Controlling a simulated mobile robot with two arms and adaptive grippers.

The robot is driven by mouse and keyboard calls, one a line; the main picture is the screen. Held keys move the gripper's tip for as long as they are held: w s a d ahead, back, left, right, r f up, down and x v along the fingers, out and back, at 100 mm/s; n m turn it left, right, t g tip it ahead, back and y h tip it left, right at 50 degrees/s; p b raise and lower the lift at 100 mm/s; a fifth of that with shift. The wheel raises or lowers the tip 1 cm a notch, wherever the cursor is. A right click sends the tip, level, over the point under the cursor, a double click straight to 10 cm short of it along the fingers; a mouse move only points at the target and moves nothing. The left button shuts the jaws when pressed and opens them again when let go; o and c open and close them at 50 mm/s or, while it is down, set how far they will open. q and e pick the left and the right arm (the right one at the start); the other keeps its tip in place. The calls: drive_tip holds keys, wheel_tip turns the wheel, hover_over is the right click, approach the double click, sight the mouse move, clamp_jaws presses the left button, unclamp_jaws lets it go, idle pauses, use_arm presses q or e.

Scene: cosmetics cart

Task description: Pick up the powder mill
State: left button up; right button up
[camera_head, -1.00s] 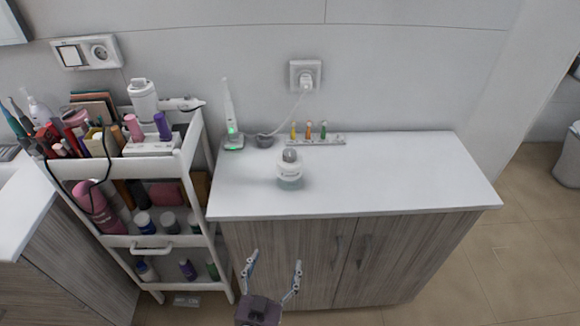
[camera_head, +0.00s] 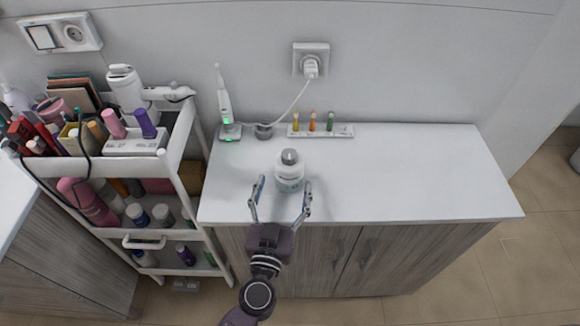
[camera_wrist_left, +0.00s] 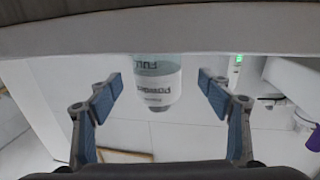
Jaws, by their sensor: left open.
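The powder mill (camera_head: 289,172) is a small white and pale green bottle with a grey top, standing upright on the white countertop. My left gripper (camera_head: 282,190) is open, its two fingers at the counter's front edge, just in front of the powder mill and pointing toward it. In the left wrist view the powder mill (camera_wrist_left: 157,82) appears between the open fingertips of my left gripper (camera_wrist_left: 160,88), with printed lettering on its side; the fingers look apart from it. My right gripper is not in view.
A full white cart (camera_head: 178,165) is on the left. The right of the countertop (camera_head: 420,175) is clear.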

sight(287, 183)
use_arm(q)
drive_tip(key=w, duration=0.1)
drive_tip(key=w+d, duration=0.1)
drive_tip(key=w, duration=0.1)
drive_tip(key=shift+w+f, duration=0.1)
drive_tip(key=shift+w+d+f, duration=0.1)
drive_tip(key=shift+w+d, duration=0.05)
drive_tip(key=shift+w, duration=0.45)
drive_tip(key=shift+w+d, duration=0.1)
drive_tip(key=shift+w, duration=0.45)
drive_tip(key=c, duration=1.5)
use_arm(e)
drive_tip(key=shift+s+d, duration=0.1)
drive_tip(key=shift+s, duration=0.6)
use_arm(q)
drive_tip(key=shift+c, duration=0.2)
wheel_tip(287, 183, up, 20)
drive_tip(key=p, duration=1.3)
drive_tip(key=shift+p, duration=0.4)
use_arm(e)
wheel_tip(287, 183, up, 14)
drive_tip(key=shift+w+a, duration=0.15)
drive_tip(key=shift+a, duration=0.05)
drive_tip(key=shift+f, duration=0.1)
